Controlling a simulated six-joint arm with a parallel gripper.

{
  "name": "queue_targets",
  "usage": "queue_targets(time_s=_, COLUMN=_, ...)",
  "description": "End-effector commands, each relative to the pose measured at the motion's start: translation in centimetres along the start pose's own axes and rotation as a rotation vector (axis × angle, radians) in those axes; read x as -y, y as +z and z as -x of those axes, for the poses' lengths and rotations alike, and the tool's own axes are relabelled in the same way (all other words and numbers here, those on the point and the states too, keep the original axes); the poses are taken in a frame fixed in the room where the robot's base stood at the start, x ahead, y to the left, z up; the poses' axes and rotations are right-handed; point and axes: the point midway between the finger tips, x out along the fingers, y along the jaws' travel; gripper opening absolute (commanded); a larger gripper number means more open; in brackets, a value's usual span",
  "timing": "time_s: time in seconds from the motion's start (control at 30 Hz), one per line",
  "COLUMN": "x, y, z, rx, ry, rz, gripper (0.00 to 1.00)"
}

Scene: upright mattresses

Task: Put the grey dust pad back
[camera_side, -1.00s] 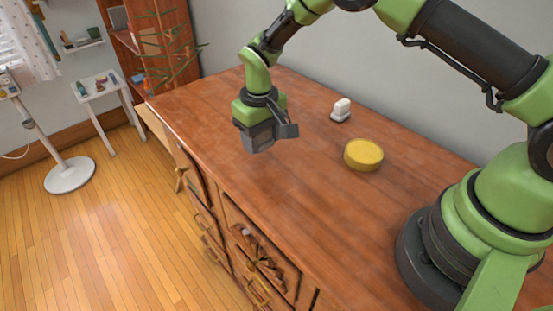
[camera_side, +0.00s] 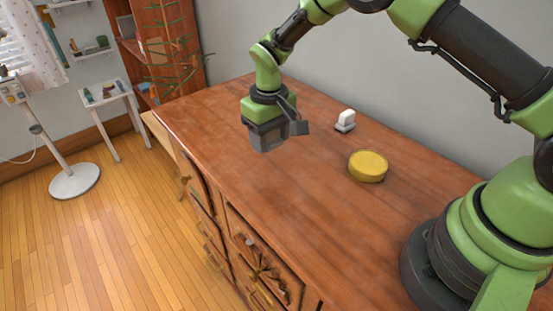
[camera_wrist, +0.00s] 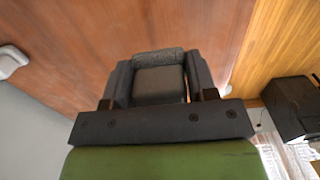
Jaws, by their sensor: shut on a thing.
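The grey dust pad (camera_wrist: 158,84) shows in the wrist view as a dark grey, rough-surfaced block between the two fingers. My gripper (camera_wrist: 160,75) is shut on it. In the side view my gripper (camera_side: 274,137) is above the far part of the brown wooden cabinet top (camera_side: 300,195), near its front edge. The pad is hard to tell from the grey fingers in that view. I cannot tell how far its lower side is from the wood.
A round yellow object (camera_side: 368,166) and a small white object (camera_side: 345,121) on a grey base stand on the cabinet top, to the right of my gripper. The wood between them and the front edge is clear. A leafy plant (camera_side: 170,50) rises behind the far end.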

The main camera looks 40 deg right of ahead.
Motion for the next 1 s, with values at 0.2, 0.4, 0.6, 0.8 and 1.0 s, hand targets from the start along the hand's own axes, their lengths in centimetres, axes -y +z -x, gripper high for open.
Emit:
queue_targets(time_s=0.2, x=-7.7, y=-1.3, z=0.9, rx=-0.002, ry=0.000, rz=-0.014, gripper=0.22)
queue_targets(time_s=0.4, x=-13.4, y=-1.2, z=1.7, rx=-0.001, ry=0.001, rz=-0.008, gripper=0.22)
queue_targets(time_s=0.6, x=-15.0, y=-1.0, z=1.4, rx=0.001, ry=0.000, rz=-0.002, gripper=0.22)
queue_targets(time_s=0.8, x=-14.9, y=-1.0, z=-0.7, rx=0.002, ry=-0.001, rz=0.000, gripper=0.22)
queue_targets(time_s=1.0, x=-14.9, y=-1.0, z=-2.9, rx=0.000, ry=-0.001, rz=0.000, gripper=0.22)
